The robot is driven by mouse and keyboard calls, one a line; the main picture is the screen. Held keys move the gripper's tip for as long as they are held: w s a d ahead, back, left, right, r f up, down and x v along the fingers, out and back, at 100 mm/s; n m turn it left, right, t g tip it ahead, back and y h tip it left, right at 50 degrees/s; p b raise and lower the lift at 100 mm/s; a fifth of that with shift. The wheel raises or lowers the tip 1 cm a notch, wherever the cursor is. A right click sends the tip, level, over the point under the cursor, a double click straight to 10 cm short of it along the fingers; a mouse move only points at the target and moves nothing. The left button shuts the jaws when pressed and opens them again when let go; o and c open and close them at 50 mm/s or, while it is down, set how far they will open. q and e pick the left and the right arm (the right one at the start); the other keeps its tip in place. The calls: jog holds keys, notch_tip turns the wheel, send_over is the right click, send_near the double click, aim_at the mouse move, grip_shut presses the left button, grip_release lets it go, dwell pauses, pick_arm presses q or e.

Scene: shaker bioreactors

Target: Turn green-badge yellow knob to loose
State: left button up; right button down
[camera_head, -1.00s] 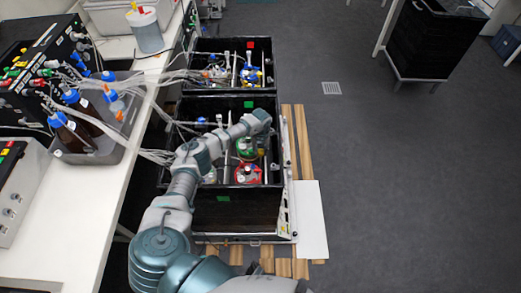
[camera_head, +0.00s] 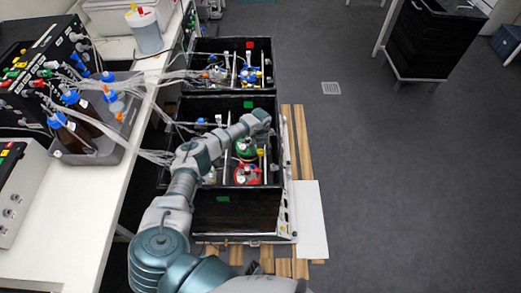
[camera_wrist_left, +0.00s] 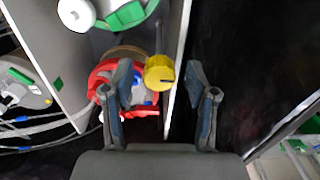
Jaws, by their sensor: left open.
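The yellow knob (camera_wrist_left: 159,73) shows in the left wrist view, with a dark mark on its face. It stands by a light wall or bar in the box. It is small in the head view (camera_head: 260,153). My left gripper (camera_wrist_left: 160,68) is open, and the knob appears between its two fingertips. I cannot tell whether either finger touches it. In the head view the wrist end of my left arm (camera_head: 261,117) hangs over the box, and its fingers are hidden. Green badges mark the box, one on its back wall (camera_head: 248,104). My right gripper is not in view.
A red-topped vessel (camera_wrist_left: 107,78) lies close behind the left finger, and a green-topped vessel (camera_wrist_left: 128,16) stands beyond. Another box with a red badge (camera_head: 250,44) stands behind. A white bench (camera_head: 75,215) runs along the left.

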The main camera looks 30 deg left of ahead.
pick_arm(q)
notch_tip(320, 180, up, 12)
dwell(0.4)
jog(key=shift+f, duration=0.15)
